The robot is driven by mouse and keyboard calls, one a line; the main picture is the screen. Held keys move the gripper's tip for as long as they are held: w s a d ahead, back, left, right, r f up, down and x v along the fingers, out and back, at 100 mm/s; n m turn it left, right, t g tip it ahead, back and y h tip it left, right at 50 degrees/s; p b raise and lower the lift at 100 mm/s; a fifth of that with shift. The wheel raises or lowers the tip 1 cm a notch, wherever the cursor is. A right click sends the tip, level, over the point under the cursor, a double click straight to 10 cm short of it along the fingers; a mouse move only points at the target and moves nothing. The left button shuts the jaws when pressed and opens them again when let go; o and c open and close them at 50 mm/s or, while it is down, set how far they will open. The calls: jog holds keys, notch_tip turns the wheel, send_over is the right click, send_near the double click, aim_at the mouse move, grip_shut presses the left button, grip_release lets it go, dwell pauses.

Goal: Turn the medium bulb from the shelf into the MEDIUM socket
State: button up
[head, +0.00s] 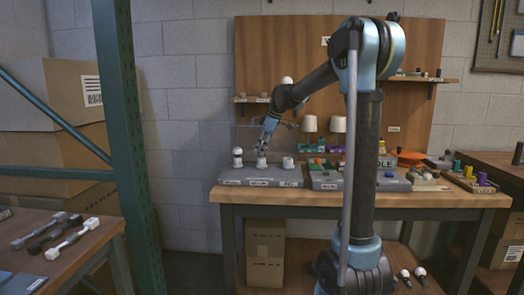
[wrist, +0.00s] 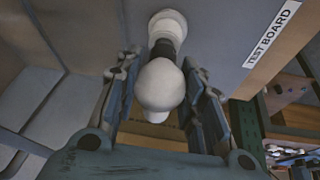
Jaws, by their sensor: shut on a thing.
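The grey test board (head: 240,174) lies at the bench's left end with three white sockets in a row. My gripper (head: 265,146) points down over the middle socket (head: 262,163). In the wrist view my gripper (wrist: 163,100) is shut on a white round bulb (wrist: 160,86), one finger on each side. The bulb's dark neck points at a white round socket (wrist: 168,24) and overlaps it. I cannot tell how deep the bulb sits. The left socket holds a white bulb (head: 238,154); the right socket (head: 288,163) looks empty. The labels on the board's front are too small to read.
A wall shelf (head: 250,99) has small holders; a white bulb top (head: 287,80) shows behind my arm. Two small lamps (head: 338,125) and another grey board (head: 330,180) stand right of the test board. A green post (head: 125,130) rises at the left.

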jog(key=shift+r, duration=0.6)
dwell(0.6)
jog(key=shift+w+g, duration=0.3)
jog(key=shift+g, duration=0.1)
jog(key=shift+r, duration=0.1)
dwell(0.5)
jog(key=shift+r, duration=1.5)
jog(key=shift+r, duration=0.15)
jog(key=shift+r, duration=1.85)
